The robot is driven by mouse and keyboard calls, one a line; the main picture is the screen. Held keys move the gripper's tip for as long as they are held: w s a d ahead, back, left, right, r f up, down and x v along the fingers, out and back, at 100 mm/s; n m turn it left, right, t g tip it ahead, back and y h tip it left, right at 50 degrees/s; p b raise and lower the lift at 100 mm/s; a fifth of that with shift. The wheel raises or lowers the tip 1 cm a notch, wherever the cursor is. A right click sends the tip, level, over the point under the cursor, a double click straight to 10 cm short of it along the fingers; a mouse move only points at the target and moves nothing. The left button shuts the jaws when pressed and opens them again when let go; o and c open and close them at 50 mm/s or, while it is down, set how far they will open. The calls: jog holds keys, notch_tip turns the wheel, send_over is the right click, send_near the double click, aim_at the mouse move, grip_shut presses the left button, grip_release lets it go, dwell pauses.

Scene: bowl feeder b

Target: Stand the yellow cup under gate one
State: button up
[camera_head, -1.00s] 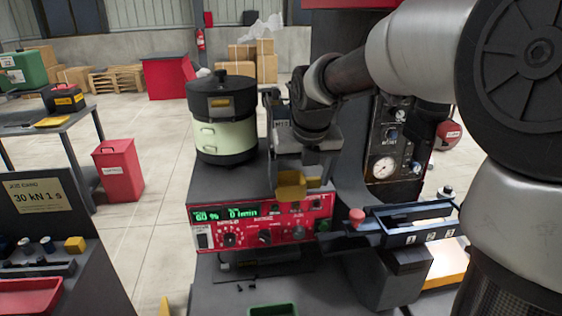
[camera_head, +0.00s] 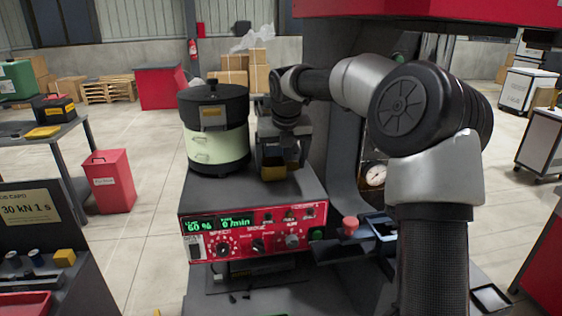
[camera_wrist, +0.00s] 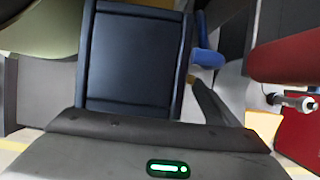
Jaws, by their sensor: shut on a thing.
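The yellow cup (camera_head: 273,172) is in the head view, low between my gripper's fingers, just behind the top edge of the red control box. It looks dark and shaded there, and whether it touches the surface below I cannot tell. My gripper (camera_head: 276,156) is shut on it, pointing down, to the right of the pale green bowl feeder (camera_head: 217,145). In the wrist view a dark rectangular panel (camera_wrist: 135,60) fills the middle, and I cannot make out the cup. The numbered gates are not readable now; my arm covers most of that area.
The red control box (camera_head: 255,228) stands in front of my gripper. A red knob (camera_head: 351,222) and a dark tray (camera_head: 383,228) are to its right, partly behind my arm. A round gauge (camera_head: 375,175) sits behind. A left bench holds a yellow block (camera_head: 65,257).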

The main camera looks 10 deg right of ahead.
jog(key=shift+f, duration=0.1)
jog(key=o, duration=1.1)
jog(key=shift+s+r, duration=0.8)
jog(key=shift+s, duration=1.55)
jog(key=shift+s+r, duration=0.8)
jog(key=shift+s, duration=1.55)
jog(key=shift+s+r, duration=0.8)
jog(key=shift+s, duration=1.55)
